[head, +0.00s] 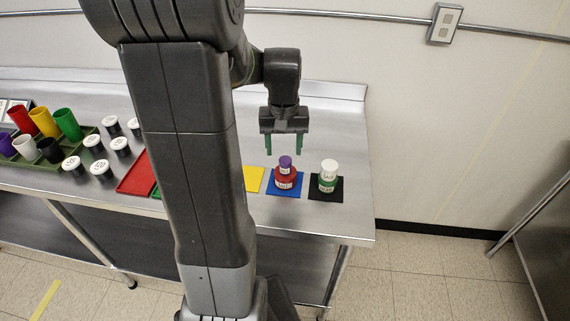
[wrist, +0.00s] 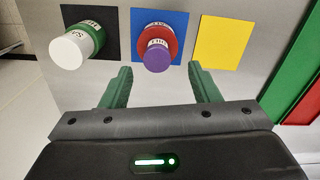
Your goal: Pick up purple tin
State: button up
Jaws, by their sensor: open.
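The purple tin (head: 285,162) stands on top of a wider red tin (head: 286,182), which rests on a blue mat (head: 272,189). Both have white labels. In the wrist view the purple tin (wrist: 157,56) appears between the two green fingers and beyond their tips, with the red tin (wrist: 150,33) behind it. My gripper (head: 284,152) is open and empty, above and close to the purple tin in the head view. Its fingers (wrist: 160,72) also show in the wrist view. I cannot tell the exact gap to the tin.
A white tin on a green tin (head: 328,184) stands on a black mat (head: 334,195) to the right. A yellow mat (head: 254,178) is bare. At the left are a red mat (head: 137,178), several white-lidded jars (head: 100,168) and coloured cups (head: 44,122) in a green tray (head: 30,163).

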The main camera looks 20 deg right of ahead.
aim_at(285, 159)
jog(key=shift+s+d+f+p, duration=0.1)
jog(key=shift+f+p, duration=0.15)
jog(key=shift+f, duration=1.2)
jog(key=shift+d+f+p, duration=0.1)
jog(key=shift+f+p, duration=0.15)
jog(key=shift+f, duration=1.2)
jog(key=c, duration=1.1)
jog(key=shift+r, duration=0.15)
